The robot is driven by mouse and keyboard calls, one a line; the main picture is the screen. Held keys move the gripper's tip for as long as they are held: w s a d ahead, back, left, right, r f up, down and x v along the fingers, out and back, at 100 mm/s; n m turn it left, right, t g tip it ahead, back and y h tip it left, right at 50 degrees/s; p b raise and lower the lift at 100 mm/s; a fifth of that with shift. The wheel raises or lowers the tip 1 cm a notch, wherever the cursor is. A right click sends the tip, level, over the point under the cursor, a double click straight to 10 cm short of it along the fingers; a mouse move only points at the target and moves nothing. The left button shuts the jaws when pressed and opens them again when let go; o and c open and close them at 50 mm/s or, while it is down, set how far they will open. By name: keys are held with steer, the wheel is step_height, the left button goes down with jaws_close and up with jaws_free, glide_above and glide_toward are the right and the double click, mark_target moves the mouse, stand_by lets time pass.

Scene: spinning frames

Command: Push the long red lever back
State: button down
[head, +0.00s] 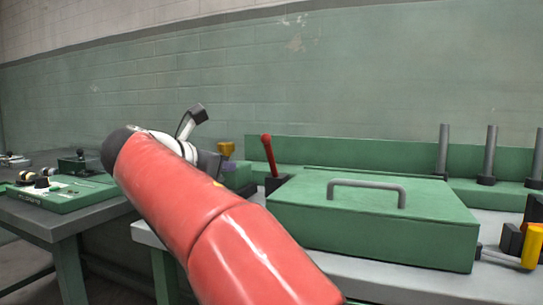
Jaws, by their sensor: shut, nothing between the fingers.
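The long red lever (268,154) stands up from a small black base behind the left end of a green lidded box. It leans slightly left toward its top, and its lower part is near the box's back corner. My gripper (212,164) is at the end of my red arm, left of the lever and apart from it in the picture. It is shut and empty. My own arm hides part of the bench below it, and the fingertips are hard to make out.
The green box (340,233) with a grey handle (366,186) fills the bench's middle. A yellow-topped part (226,149) is between gripper and lever. Grey posts (490,150) stand at the back right, a yellow handle (531,246) at right. Another bench (70,218) is at left.

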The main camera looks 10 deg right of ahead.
steer(key=shift+w, duration=0.1)
steer(key=shift+d, duration=0.15)
glide_toward(269, 158)
steer(key=x, duration=0.2)
steer(key=f+x, duration=0.1)
steer(key=x, duration=0.2)
steer(key=shift+w+d+r, duration=0.15)
steer(key=shift+w+d, duration=0.1)
steer(key=shift+w, duration=0.2)
steer(key=shift+r+p, duration=0.15)
steer(key=shift+p, duration=0.15)
